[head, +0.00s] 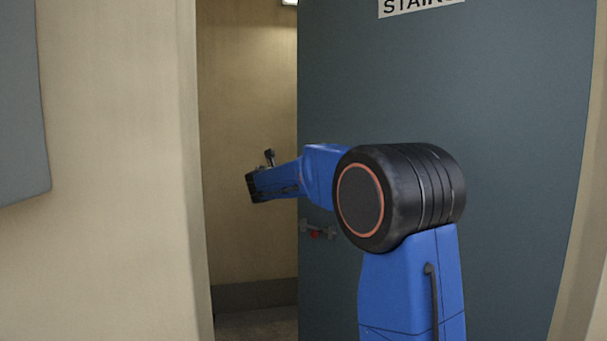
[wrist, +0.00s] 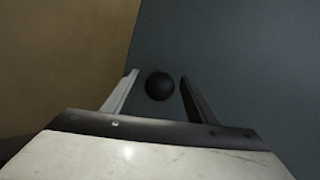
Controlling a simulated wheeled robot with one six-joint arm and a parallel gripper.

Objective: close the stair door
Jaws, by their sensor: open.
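The stair door (head: 500,170) is a dark blue-grey panel with a white "STAIRS" sign (head: 420,6), cut off at the top of the head view. It stands ajar, with an open gap at its left edge. In the wrist view the door (wrist: 250,50) fills the right side. A dark round knob (wrist: 159,86) shows between the fingers of my gripper (wrist: 158,74). My gripper is open, and I see no finger touching the knob. I cannot tell how far the knob lies beyond the fingertips. The fingers are not clear in the head view.
Through the gap shows a tan stairwell wall (head: 250,110) with a dark base strip (head: 255,294). A beige wall (head: 115,170) stands left of the opening. A small red and grey fitting (head: 318,233) sits low near the door's left edge. A grey-blue panel (head: 20,110) is at far left.

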